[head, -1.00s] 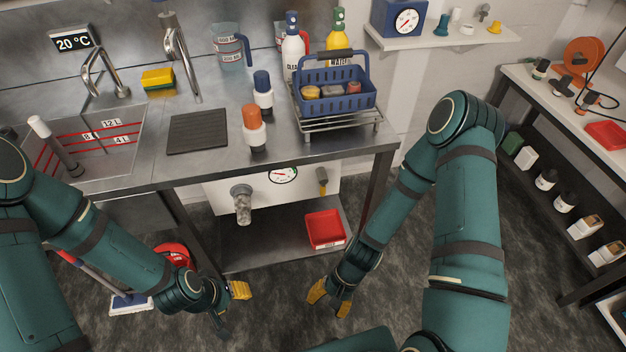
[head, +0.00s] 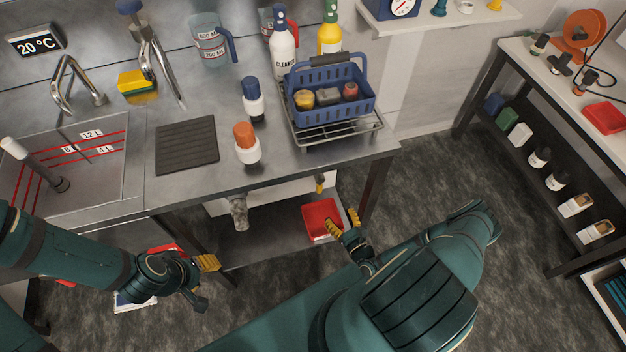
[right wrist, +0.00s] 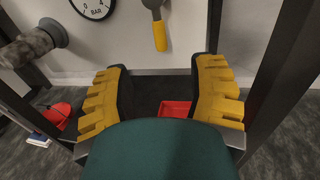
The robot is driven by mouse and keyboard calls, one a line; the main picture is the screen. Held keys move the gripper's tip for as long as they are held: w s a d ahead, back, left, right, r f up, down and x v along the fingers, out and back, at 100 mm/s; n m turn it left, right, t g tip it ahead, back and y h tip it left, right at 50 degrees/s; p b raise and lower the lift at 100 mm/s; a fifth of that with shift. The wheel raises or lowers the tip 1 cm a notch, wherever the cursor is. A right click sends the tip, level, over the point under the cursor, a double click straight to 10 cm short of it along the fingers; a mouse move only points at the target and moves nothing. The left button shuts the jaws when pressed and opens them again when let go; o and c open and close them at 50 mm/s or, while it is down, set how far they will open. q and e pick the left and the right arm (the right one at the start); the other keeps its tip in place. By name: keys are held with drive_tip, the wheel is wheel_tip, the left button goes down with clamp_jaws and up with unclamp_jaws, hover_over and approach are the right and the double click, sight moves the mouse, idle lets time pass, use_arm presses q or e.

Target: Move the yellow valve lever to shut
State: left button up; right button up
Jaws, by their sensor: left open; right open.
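The yellow valve lever (right wrist: 159,36) hangs down from a grey pivot on the white panel under the bench, in the right wrist view. In the head view only a small part of the lever (head: 320,183) shows below the bench edge. My right gripper (right wrist: 160,95) is open and empty, with its yellow fingers spread either side below the lever, apart from it. It also shows in the head view (head: 343,221), near the red tray. My left gripper (head: 204,283) is open and empty, low in front of the bench at the left.
A pressure gauge (right wrist: 92,5) and a grey pipe outlet (right wrist: 35,46) sit left of the lever. A bench leg (right wrist: 273,75) stands close at the right. A red tray (head: 319,215) lies on the lower shelf. The bench top (head: 345,160) overhangs the panel.

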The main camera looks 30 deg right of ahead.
sight(321, 189)
drive_tip(key=w, duration=0.4)
drive_tip(key=w+b, duration=0.1)
drive_tip(key=w, duration=0.8)
drive_tip(key=shift+w+d, duration=0.25)
clamp_jaws()
